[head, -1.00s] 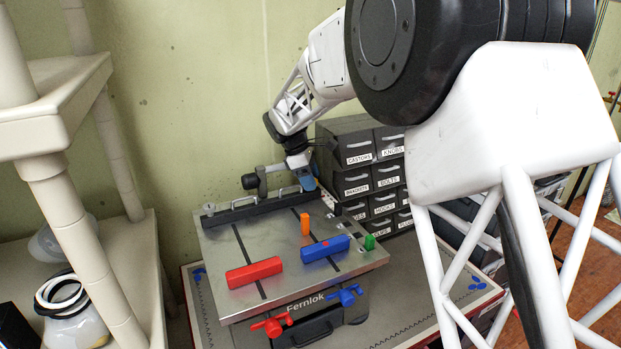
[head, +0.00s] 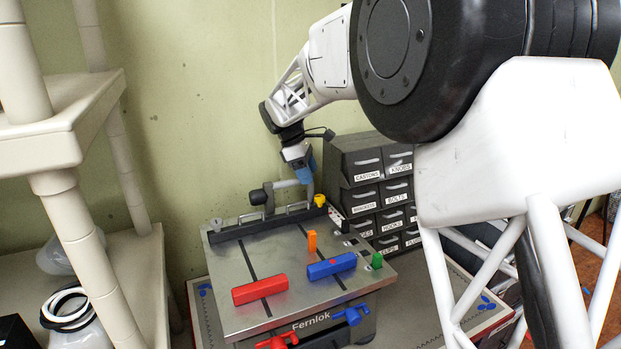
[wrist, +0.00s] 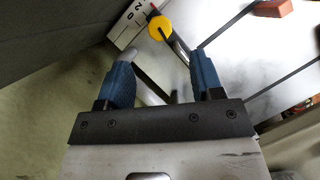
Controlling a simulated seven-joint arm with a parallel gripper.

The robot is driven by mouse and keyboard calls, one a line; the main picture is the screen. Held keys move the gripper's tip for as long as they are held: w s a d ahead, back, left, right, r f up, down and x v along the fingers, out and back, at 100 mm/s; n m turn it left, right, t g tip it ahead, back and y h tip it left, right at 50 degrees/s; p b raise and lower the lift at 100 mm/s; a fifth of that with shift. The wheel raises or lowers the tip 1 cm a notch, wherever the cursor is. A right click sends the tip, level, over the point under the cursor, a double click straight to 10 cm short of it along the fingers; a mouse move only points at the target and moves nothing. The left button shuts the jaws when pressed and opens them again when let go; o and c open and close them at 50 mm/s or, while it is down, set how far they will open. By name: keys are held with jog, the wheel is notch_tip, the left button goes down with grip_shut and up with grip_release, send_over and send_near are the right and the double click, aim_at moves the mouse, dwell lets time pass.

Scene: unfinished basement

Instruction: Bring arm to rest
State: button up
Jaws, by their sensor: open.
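My gripper (head: 303,172) is above the back right corner of the metal worktable (head: 238,297), pointing down. In the wrist view its two blue fingers (wrist: 162,62) are apart with nothing held between them. A yellow knob (head: 320,200) sits on the table's back edge just below the gripper, apart from it. The knob also shows beyond the fingertips in the wrist view (wrist: 161,28). My arm reaches in from the right and hides part of the right side.
Grey labelled drawers (head: 367,195) stand close right of the gripper. A cream shelf (head: 60,125) is at left. Open air lies above the table.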

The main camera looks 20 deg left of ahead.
dwell(0.5)
jog(key=s+d+r+m+y, duration=0.1)
jog(key=s+d+r+m, duration=0.3)
jog(key=d, duration=0.7)
jog(key=s+d+r+m+y, duration=0.1)
jog(key=s+d+m, duration=0.2)
jog(key=s+d, duration=0.55)
jog(key=s+d+r+m+y, duration=0.1)
jog(key=s+d+r+m, duration=0.2)
jog(key=d, duration=1)
jog(key=s+d+f+m, duration=0.2)
jog(key=s+d, duration=0.3)
jog(key=s, duration=0.4)
jog(key=s+d+f+m+t+y, duration=0.1)
jog(key=s+d+f+m, duration=0.2)
jog(key=s, duration=0.6)
jog(key=s+d+f+m, duration=0.3)
jog(key=s+d+m, duration=0.2)
jog(key=s+d, duration=0.4)
jog(key=shift+f+m+t, duration=0.25)
jog(key=shift+m+t, duration=0.05)
jog(key=shift+t, duration=0.1)
